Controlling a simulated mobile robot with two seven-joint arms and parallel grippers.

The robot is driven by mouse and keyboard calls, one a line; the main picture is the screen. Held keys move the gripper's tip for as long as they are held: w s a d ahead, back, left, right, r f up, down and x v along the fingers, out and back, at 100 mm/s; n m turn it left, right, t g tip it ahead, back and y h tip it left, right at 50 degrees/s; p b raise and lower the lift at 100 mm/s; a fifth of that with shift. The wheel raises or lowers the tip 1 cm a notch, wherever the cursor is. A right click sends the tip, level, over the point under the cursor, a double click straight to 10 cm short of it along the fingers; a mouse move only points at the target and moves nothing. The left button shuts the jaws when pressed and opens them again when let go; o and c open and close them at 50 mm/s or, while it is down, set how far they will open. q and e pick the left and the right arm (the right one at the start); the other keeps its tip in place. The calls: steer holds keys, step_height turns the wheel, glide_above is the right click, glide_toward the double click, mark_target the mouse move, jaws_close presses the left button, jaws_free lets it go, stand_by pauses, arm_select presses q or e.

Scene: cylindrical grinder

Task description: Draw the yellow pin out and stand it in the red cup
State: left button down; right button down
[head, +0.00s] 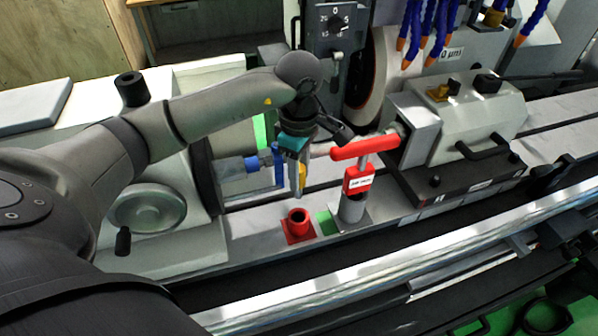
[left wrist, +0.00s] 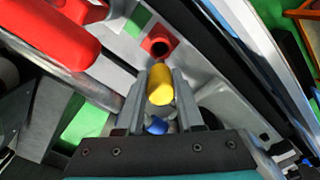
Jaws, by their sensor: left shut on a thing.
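The yellow pin (head: 302,174) is between the fingers of my left gripper (head: 297,190), which points down and is shut on it. The pin's rounded yellow end also shows between the fingers in the left wrist view (left wrist: 160,86); the rest of it is hidden by the gripper. The red cup (head: 298,217), with a dark round opening and a square base, stands on the grey machine bed just below the fingertips. The cup also shows beyond the pin in the left wrist view (left wrist: 158,44), with a visible gap between them. My right gripper is not in view.
Right of the cup are a green patch (head: 327,223) and a grey cylindrical holder (head: 352,209) under a red T-handled tool (head: 365,149) with a label. A blue part (head: 279,165) sits close left of my gripper. A shiny rail (head: 400,259) runs along the front.

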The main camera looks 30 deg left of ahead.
mark_target(299, 198)
arm_select(q)
steer(key=shift+f+b, duration=2.7)
steer(key=shift+f, duration=0.2)
steer(key=shift+b, duration=0.5)
steer(key=shift+f, duration=0.1)
